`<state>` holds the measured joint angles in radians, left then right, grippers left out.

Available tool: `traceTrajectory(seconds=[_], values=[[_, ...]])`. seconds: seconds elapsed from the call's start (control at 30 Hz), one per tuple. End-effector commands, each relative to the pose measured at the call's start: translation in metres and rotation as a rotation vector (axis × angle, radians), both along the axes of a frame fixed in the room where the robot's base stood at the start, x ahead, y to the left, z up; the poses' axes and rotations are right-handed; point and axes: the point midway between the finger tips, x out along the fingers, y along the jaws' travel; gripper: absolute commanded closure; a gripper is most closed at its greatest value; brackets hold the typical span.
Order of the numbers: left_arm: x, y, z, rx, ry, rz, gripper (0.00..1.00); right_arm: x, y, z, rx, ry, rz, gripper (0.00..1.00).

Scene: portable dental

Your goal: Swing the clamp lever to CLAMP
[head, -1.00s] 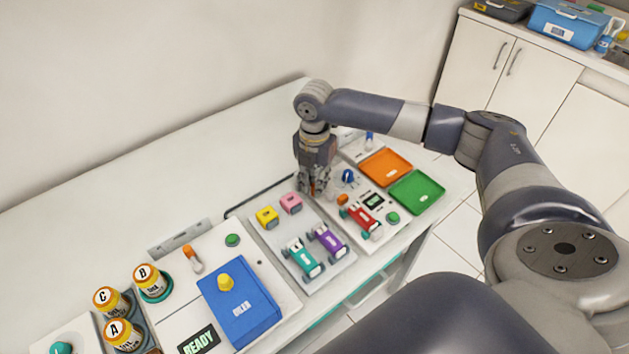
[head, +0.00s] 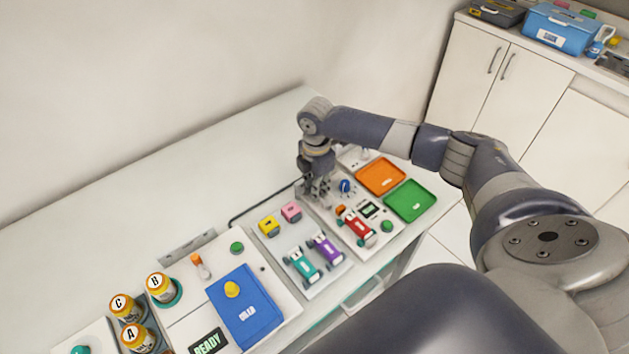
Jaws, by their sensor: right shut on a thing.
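My right gripper (head: 318,190) points down at the back left edge of the right-hand panel (head: 326,213), beside a blue knob (head: 346,186). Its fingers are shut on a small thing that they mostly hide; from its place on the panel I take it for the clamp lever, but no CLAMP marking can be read. A red car-shaped piece (head: 357,227) lies on the same panel, with an orange part (head: 341,210) at its back end. My left gripper is not in view.
Orange (head: 381,176) and green (head: 410,201) trays lie to the right. Teal (head: 302,265) and purple (head: 325,249) cars, and yellow and pink blocks, sit on the middle panel. A blue box (head: 245,306) and lettered jars (head: 161,288) are at the left. The table's back is clear.

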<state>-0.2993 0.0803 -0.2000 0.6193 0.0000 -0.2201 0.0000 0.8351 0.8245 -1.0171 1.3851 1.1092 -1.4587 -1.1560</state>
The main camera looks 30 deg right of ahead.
Motion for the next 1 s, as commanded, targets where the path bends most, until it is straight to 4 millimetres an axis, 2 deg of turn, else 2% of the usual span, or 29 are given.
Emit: traceTrajectory(seconds=[0.03, 0.1, 0.5, 0.7, 1.0], values=[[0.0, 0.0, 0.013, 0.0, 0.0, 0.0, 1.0, 0.0, 0.0, 0.005, 0.004, 0.004, -0.046, 1.0], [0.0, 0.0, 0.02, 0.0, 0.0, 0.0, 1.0, 0.0, -0.002, 0.005, 0.005, 0.005, -0.113, 1.0], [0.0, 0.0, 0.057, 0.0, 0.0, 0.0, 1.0, 0.001, -0.017, 0.003, 0.003, 0.003, -0.481, 1.0], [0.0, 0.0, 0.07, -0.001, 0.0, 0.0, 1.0, 0.0, -0.023, 0.003, 0.003, 0.002, -0.627, 1.0], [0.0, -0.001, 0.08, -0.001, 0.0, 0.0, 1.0, -0.001, -0.028, 0.001, 0.002, 0.0, -0.757, 1.0]])
